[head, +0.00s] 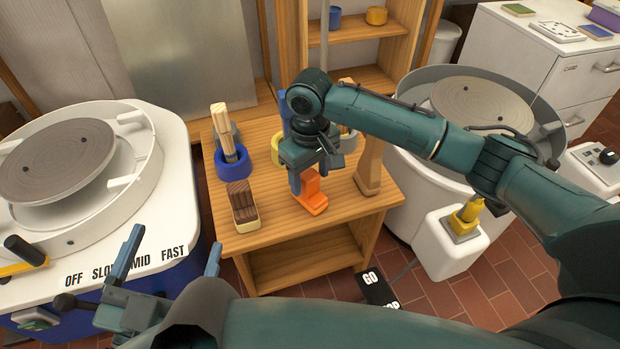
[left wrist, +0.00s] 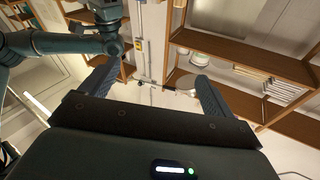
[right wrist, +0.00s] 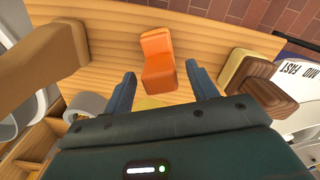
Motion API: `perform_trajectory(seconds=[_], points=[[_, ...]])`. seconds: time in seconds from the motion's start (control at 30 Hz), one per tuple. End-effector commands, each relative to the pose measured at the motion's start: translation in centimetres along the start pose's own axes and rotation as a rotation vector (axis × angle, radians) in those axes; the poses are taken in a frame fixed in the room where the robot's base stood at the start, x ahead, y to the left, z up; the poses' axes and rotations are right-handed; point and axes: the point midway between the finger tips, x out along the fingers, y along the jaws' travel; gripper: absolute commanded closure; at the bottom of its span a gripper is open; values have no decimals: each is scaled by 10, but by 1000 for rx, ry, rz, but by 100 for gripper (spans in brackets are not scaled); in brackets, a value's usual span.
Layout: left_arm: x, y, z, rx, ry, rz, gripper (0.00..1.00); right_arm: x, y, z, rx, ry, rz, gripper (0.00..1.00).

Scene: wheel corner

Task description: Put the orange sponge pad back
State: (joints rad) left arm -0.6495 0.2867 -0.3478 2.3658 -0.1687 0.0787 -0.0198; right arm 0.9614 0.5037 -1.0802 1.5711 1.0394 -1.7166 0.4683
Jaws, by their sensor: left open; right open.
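An orange L-shaped piece (head: 313,196) stands on the wooden table (head: 262,240) near its front edge. It also shows in the right wrist view (right wrist: 157,52), with an upright back and a low seat. I cannot tell whether it is the sponge pad itself or its holder. My right gripper (head: 315,172) is open just above and behind it. In the right wrist view its fingers (right wrist: 160,76) are spread with the orange piece beyond and between their tips; nothing is visibly gripped. My left gripper (head: 172,250) is open and empty at the lower left, away from the table.
A wooden post (head: 369,165) stands close on the right. Pottery wheels (head: 57,160) (head: 482,106) flank the table.

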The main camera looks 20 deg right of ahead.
Motion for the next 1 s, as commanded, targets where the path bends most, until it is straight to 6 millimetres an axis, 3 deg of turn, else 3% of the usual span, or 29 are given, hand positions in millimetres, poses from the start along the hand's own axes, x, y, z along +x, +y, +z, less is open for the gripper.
perform_trajectory(seconds=[0.03, 0.1, 0.4, 1.0], points=[[0, -2, -6, 13, -8, -1, 12, -19, 0, -1, 0, 3, -1, 42], [-3, -2, -2, 27, -32, -4, 12, -35, 0, -1, -1, 3, -1, 42], [-6, -11, 9, -15, -193, -33, 12, -84, 0, -1, -1, 1, -1, 42], [-7, -12, 11, -25, -225, -34, 12, -92, 0, 0, 0, 0, -1, 42]])
